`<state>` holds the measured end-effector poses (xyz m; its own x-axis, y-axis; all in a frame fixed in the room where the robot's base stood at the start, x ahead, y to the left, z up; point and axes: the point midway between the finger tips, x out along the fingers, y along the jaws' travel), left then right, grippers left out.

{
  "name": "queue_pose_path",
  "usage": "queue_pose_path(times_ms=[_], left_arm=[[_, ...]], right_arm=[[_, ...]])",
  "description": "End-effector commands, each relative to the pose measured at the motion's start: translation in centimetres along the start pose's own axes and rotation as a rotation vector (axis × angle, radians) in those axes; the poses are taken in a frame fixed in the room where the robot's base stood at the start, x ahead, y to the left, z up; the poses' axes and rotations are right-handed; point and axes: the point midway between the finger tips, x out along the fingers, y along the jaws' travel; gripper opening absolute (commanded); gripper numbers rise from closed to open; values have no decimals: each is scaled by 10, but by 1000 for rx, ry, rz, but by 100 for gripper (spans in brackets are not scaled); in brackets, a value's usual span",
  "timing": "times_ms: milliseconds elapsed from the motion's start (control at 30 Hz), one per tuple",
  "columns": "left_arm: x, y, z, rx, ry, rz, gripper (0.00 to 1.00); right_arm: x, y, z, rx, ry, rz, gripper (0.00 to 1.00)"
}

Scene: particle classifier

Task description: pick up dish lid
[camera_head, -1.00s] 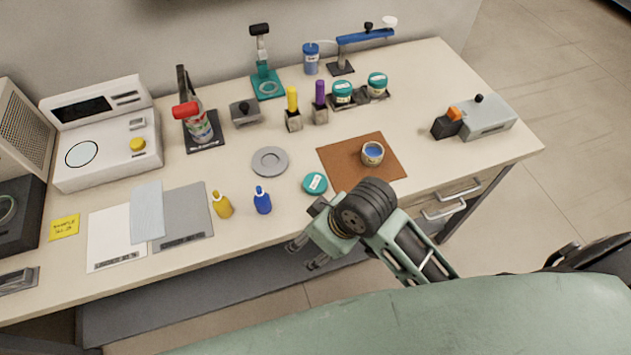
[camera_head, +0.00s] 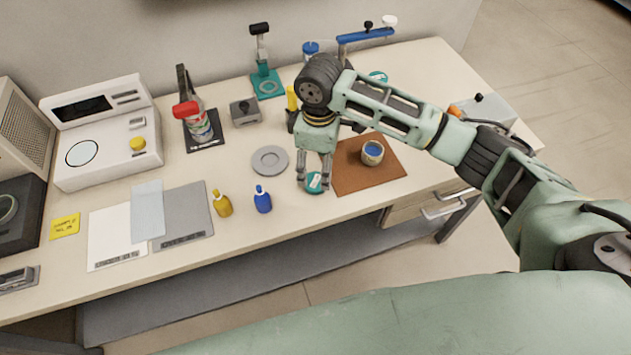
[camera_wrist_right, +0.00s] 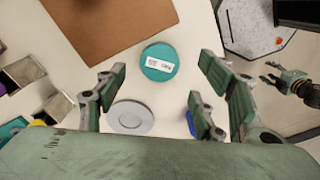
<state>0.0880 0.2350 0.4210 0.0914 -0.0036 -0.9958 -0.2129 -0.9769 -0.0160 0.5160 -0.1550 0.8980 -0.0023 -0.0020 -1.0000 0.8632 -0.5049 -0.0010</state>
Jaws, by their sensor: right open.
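The dish lid is a teal disc with a white label (camera_head: 314,184), lying flat on the table at the left edge of the brown mat. My right gripper (camera_head: 315,182) is open above it, its fingers pointing down on either side of the lid in the head view. In the right wrist view the lid (camera_wrist_right: 159,62) shows beyond and between the open fingertips, with nothing held. An open dish with blue contents (camera_head: 372,152) stands on the brown mat (camera_head: 380,178). My left gripper is not in view in the head view.
A grey round plate (camera_head: 269,161) lies left of the lid. A blue bottle (camera_head: 263,200) and a yellow bottle (camera_head: 222,203) stand near the front edge. My right arm hides part of the table's back right.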

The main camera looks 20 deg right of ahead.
Motion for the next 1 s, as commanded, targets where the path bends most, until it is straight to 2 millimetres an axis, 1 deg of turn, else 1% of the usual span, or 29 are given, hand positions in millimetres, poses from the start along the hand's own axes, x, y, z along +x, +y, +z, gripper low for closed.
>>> queue_pose_path(times_ms=[33,167,300,433,533,733,767,1000], left_arm=[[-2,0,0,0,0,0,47],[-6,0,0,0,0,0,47],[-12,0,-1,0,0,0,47],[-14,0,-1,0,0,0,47],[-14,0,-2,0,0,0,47],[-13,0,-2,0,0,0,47],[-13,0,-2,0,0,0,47],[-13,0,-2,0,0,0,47]], right_arm=[[6,-1,0,-1,-1,-2,63],[19,0,-2,0,0,-1,63],[40,3,-7,0,0,-2,63],[58,3,-7,0,0,0,63],[63,3,-7,-1,2,1,63],[64,3,-7,-1,2,2,63],[64,3,-7,-1,2,2,61],[64,3,-7,-1,3,2,40]])
